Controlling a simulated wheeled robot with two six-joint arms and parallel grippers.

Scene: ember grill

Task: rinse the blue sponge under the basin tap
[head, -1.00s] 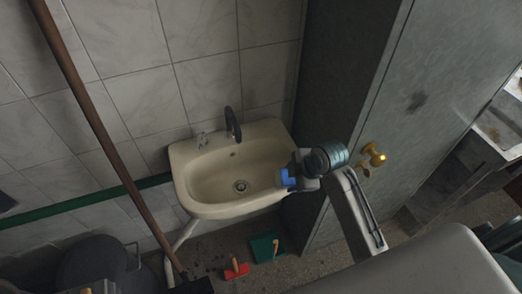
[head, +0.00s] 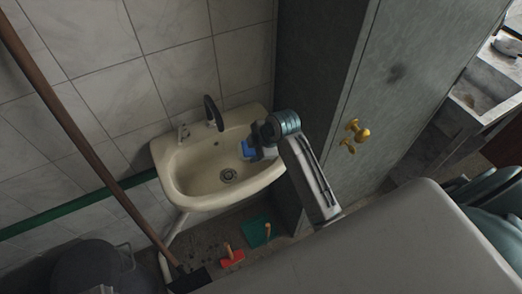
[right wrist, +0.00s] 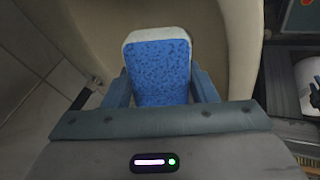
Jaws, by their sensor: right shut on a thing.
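The blue sponge (head: 247,149) is held by my right gripper (head: 253,146) over the right part of the cream basin (head: 186,184). In the right wrist view the sponge (right wrist: 160,75) has a pale edge and sits between the two fingers of the gripper (right wrist: 160,92), with the basin (right wrist: 115,20) beyond it. The dark tap (head: 213,112) rises from the back of the basin, left of the sponge and apart from it. I see no water running from it. My left gripper is not in view.
A grey cabinet (head: 350,80) with a brass knob (head: 355,134) stands right of the basin. A brown broom handle (head: 75,120) leans at the left. A red brush (head: 232,257) and a green dustpan (head: 256,232) lie on the floor below.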

